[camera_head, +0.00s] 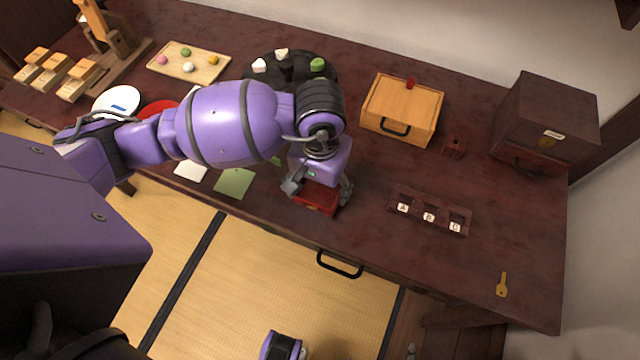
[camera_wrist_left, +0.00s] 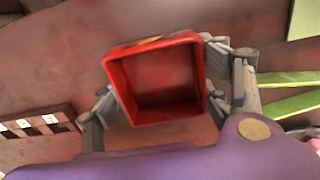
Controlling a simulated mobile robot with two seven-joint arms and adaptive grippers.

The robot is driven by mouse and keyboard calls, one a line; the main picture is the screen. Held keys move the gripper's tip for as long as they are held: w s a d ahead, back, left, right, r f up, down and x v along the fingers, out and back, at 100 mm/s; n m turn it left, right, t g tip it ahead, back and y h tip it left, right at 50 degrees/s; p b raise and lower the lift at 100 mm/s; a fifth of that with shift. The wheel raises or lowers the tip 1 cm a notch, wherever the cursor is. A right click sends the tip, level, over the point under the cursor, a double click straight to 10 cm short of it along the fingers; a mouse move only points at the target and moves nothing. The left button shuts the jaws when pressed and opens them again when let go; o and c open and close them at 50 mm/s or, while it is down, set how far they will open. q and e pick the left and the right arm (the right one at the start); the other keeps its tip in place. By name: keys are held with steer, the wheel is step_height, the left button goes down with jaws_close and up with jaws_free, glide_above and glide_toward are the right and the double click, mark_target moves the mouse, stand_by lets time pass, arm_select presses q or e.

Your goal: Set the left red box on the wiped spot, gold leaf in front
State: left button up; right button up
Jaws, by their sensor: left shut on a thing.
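My left gripper (camera_head: 318,192) is shut on a red box (camera_head: 314,199) near the front edge of the dark table, one finger at each side. In the left wrist view the box (camera_wrist_left: 157,83) shows its open, empty inside between the fingers (camera_wrist_left: 160,95). A gold mark (camera_wrist_left: 152,39) shows on its far outer side, partly cut off by the rim. I cannot tell whether the box touches the table. Another red thing (camera_head: 158,108) is partly hidden behind my left arm. I cannot make out a wiped spot. A purple part of mine shows at the bottom; its fingers are unclear.
A dark rack with lettered slots (camera_head: 428,211) stands right of the box, and a key (camera_head: 502,285) lies farther right. A wooden box (camera_head: 401,108) and a dark cabinet (camera_head: 545,120) stand behind. A green card (camera_head: 234,183) lies to the left. Table between rack and key is clear.

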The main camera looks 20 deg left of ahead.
mark_target(320, 193)
arm_select(q)
steer(key=shift+f, duration=0.15)
steer(key=o, duration=1.2)
step_height(320, 193, up, 12)
steer(key=shift+r, duration=0.25)
